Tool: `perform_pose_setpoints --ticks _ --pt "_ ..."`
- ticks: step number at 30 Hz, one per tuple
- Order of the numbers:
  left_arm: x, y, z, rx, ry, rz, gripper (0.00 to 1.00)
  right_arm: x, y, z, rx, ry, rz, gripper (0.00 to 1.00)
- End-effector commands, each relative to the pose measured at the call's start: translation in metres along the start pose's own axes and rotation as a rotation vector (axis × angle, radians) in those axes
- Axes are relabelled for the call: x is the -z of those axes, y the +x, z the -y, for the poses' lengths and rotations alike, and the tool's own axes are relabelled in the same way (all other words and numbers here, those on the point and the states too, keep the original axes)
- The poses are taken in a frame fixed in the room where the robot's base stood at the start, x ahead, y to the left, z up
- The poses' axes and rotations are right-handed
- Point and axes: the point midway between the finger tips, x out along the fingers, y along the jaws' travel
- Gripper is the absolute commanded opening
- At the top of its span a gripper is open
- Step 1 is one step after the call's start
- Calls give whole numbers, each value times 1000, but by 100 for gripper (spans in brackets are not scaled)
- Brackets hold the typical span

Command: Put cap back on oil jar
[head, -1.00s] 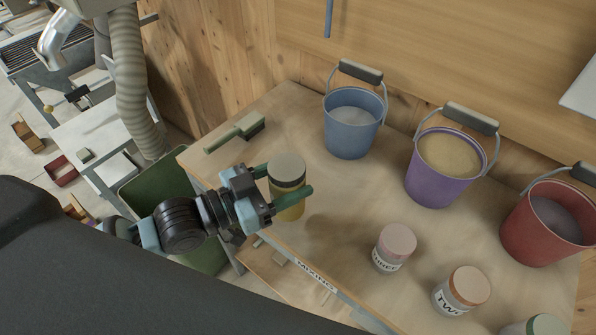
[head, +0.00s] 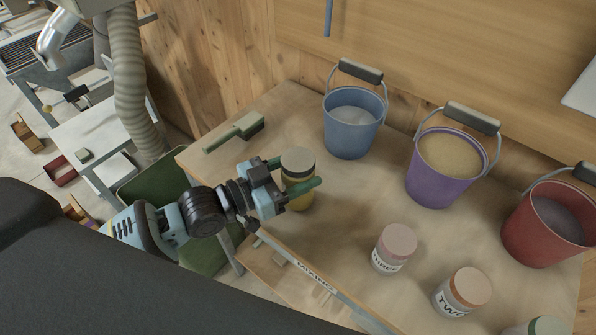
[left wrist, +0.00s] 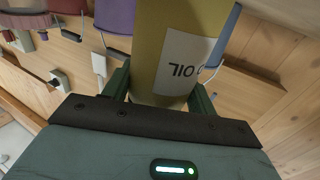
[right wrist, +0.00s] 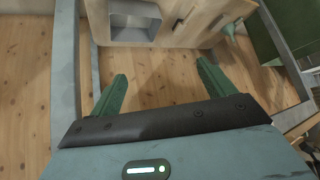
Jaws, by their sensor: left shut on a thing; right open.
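The yellow oil jar (head: 300,201) is at the left front part of the table in the head view. A pale beige round cap (head: 298,160) shows at its top, with a darker band below; I cannot tell how firmly it sits. My left gripper (head: 297,176) is shut around the jar from the front left. In the left wrist view the jar (left wrist: 160,50) stands between the fingers, its OIL label upside down in the picture. I cannot tell whether its base touches the table. My right gripper (right wrist: 160,92) is open and empty, away from the table top; the head view does not show it.
On the table (head: 330,235) stand blue (head: 350,140), purple (head: 436,187) and red (head: 535,235) buckets. Jars with pink (head: 397,240), orange (head: 469,285) and green (head: 546,325) caps stand at the front right.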

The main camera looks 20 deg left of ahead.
Motion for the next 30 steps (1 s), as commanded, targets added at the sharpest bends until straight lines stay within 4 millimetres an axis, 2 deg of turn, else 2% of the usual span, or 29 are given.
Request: perform_pose_setpoints --ticks 2,15,16,20,30 --pt "-6 0 0 0 1 1 0 0 0 0 0 0 1 82" --pt "-10 0 0 0 1 0 0 0 0 0 1 1 0 82" --pt "-10 0 0 0 1 0 61 0 0 0 1 0 -1 82" --pt "-9 0 0 0 2 0 78 0 0 0 1 0 -2 82" --pt "-6 0 0 0 2 -1 79 1 0 0 0 -2 -2 82"
